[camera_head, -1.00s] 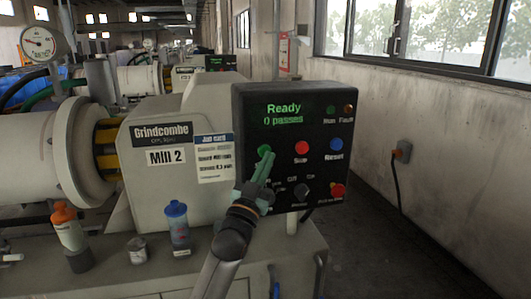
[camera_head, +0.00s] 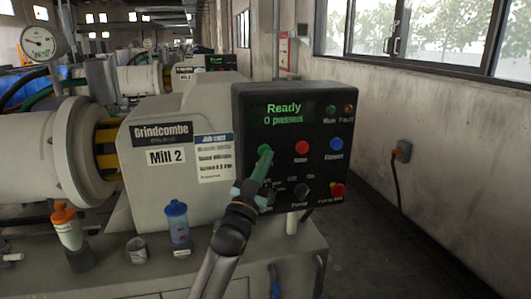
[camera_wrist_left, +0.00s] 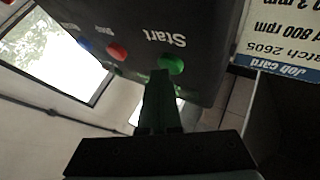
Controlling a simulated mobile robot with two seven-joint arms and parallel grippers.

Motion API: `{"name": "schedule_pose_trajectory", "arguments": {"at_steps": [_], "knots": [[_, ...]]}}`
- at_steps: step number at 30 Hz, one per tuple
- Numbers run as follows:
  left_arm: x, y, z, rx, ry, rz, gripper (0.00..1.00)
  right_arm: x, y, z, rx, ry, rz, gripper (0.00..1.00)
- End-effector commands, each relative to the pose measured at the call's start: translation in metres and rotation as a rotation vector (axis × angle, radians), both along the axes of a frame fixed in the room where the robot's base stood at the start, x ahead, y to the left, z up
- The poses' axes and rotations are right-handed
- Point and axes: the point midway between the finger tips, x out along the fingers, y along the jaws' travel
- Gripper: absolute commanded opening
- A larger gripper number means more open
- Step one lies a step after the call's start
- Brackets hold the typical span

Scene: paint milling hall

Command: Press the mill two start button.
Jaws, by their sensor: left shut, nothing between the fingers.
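The mill two control box (camera_head: 250,105) is black and stands on the right end of the Mill 2 machine (camera_head: 165,125). Its display (camera_head: 283,113) reads "Ready, 0 passes". The green start button (camera_head: 264,150) is at the left of its button row. It also shows in the left wrist view (camera_wrist_left: 171,64), beside the word "Start". My left gripper (camera_head: 264,160) is shut and empty, its fingertips right at the green button and partly covering it. In the left wrist view the fingertips (camera_wrist_left: 160,76) overlap the button's edge. I cannot tell whether they touch it. My right gripper is out of view.
A red button (camera_head: 302,148), a blue reset button (camera_head: 336,144), a dark knob (camera_head: 308,191) and a red emergency knob (camera_head: 337,190) share the panel. A job card (camera_head: 214,157) is left of it. Bottles (camera_head: 177,222) stand on the bench below.

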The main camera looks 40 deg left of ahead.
Motion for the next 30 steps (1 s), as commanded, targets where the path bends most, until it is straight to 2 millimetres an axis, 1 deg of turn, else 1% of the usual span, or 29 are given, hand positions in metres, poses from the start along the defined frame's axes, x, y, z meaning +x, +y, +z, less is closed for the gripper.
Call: {"name": "schedule_pose_trajectory", "arguments": {"at_steps": [17, 30], "knots": [[0.002, 0.003, 0.001, 0.0, -0.001, 0.001, 0.0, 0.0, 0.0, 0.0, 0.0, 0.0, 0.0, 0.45], [-0.009, -0.01, 0.0, -0.001, -0.001, 0.0, 0.0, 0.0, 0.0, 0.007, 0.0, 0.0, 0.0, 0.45]]}}
